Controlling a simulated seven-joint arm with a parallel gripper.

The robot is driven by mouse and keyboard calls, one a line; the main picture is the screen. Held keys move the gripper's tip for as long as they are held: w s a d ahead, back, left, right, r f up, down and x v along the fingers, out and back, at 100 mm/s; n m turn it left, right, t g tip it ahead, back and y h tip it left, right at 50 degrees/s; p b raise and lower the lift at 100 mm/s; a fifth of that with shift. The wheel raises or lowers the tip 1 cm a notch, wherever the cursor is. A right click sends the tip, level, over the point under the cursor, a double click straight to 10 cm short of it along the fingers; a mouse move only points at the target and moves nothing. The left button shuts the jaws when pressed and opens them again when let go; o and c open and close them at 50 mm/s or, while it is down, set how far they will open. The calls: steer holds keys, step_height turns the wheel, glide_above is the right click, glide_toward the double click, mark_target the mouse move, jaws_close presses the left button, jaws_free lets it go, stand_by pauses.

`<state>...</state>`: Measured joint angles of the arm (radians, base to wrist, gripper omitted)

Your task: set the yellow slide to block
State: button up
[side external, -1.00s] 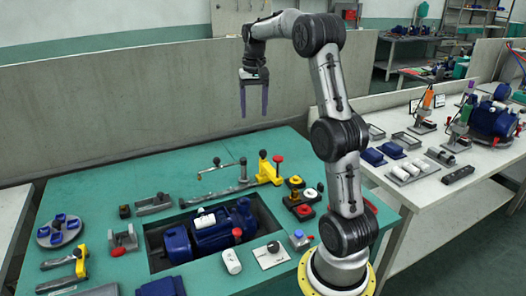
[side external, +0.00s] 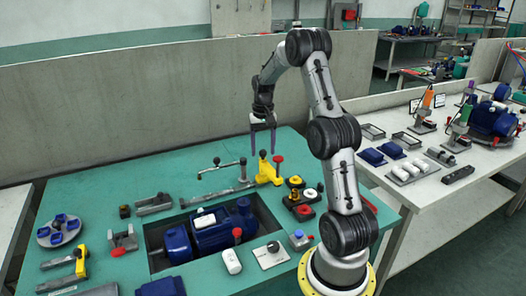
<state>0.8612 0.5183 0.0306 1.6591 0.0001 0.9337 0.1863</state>
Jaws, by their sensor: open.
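A yellow piece (side external: 268,172) with an upright yellow knob stands at the right end of a grey rail (side external: 232,190) on the green table's far side. A red knob shows at its right. My gripper (side external: 263,150) points down with its two purple fingers apart and nothing between them. In the picture its fingertips are just above the yellow piece's knob; I cannot tell how far apart they are in depth. A second yellow piece (side external: 81,262) sits by grey bars at the table's left front. I cannot read any setting marks.
A blue pump (side external: 215,230) lies in a recess in the green table (side external: 110,195). A grey lever (side external: 220,165) stands left of the yellow piece, and yellow and red push buttons (side external: 297,192) are at its right. A grey wall panel (side external: 130,110) runs behind the table.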

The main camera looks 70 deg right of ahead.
steer(key=shift+f, duration=0.6)
jaws_close()
stand_by(1.1)
